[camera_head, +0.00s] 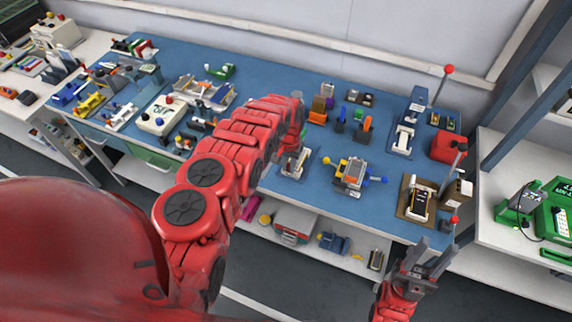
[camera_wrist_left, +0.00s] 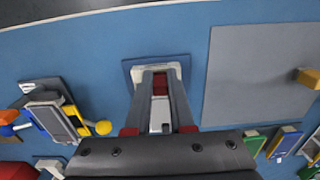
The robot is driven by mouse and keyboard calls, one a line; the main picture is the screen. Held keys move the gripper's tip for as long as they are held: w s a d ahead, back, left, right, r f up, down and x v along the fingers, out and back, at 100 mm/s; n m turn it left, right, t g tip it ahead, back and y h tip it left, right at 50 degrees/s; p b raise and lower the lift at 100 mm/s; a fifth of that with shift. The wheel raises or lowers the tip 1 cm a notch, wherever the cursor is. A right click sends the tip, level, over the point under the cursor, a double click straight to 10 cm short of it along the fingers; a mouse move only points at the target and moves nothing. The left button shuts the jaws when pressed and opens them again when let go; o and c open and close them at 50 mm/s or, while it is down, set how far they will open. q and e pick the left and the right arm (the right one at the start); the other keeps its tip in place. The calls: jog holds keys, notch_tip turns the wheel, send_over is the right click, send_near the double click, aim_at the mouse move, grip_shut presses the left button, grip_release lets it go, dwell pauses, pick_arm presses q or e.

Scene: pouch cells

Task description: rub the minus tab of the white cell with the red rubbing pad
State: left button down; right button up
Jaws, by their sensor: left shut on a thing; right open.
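My left gripper (camera_wrist_left: 160,80) points down over the blue bench, its fingers shut on a small red piece (camera_wrist_left: 160,84), which looks like the red rubbing pad. A pale holder on a dark base plate (camera_wrist_left: 130,66) shows just beyond the fingertips; in the head view the pale holder (camera_head: 295,163) is partly behind my left arm. Whether the pad touches it cannot be seen. A flat pale block sits in a clamp (camera_head: 352,174) with yellow and blue knobs, to the right. I cannot tell for certain which piece is the white cell; its minus tab is not discernible. My right gripper (camera_head: 428,259) is open and empty, off the bench's front edge.
A brown board (camera_head: 405,208) with a dark-and-white flat piece is at the bench's right front. Red-topped posts (camera_head: 448,70) rise at the right. A grey mat (camera_wrist_left: 260,75) lies beside the pale holder. Several tools and fixtures fill the left and back.

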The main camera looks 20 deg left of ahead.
pick_arm(q)
notch_tip(320, 180, up, 5)
jog(key=p, duration=0.3)
notch_tip(320, 180, up, 2)
jog(key=shift+w+r+p, duration=0.1)
jog(key=shift+p, duration=0.45)
